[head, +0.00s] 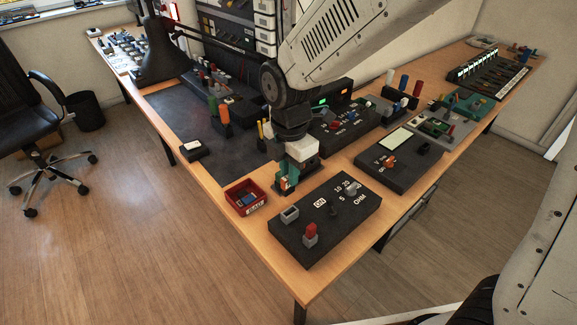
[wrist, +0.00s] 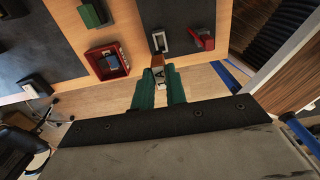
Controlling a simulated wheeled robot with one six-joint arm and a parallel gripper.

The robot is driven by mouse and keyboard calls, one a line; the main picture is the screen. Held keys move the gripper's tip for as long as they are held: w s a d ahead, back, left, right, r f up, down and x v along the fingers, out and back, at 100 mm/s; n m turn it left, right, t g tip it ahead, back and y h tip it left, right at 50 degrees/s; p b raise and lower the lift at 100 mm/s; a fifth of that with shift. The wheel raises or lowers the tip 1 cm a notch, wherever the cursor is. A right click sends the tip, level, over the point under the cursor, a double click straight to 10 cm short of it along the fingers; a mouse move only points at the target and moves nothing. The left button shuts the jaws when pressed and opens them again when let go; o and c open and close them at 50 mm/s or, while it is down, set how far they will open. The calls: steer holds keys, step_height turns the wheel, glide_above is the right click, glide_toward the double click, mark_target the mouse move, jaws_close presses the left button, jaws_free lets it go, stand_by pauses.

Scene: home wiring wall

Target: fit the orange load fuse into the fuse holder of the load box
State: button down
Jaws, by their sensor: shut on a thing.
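My gripper (head: 287,184) has green fingers and is shut on the orange load fuse (wrist: 157,62). In the wrist view, the fuse shows an orange-brown end and a pale body with a dark mark between the fingers (wrist: 159,88). In the head view only a little orange shows between the fingers. The load box (head: 340,229) is a black box with a dial and OHM markings at the table's near corner. Its grey fuse holder (head: 289,214) looks empty, and it also shows in the wrist view (wrist: 160,41). The fuse is held above the table, apart from the holder.
A red lever on a grey base (head: 310,234) stands on the load box near the holder. A red tray (head: 246,197) with a blue piece stands to the left. Another black box (head: 400,163) with an orange part lies behind to the right. The dark mat (head: 215,150) is partly clear.

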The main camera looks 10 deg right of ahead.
mark_target(290, 192)
steer(key=shift+w+d, duration=0.1)
steer(key=shift+d, duration=0.05)
steer(key=shift+f, duration=2.9)
steer(key=shift+f, duration=1.65)
steer(key=c, duration=1.3)
jaws_free()
steer(key=shift+c, duration=0.2)
steer(key=shift+r, duration=0.1)
step_height(290, 192, up, 8)
steer(key=shift+f, duration=0.15)
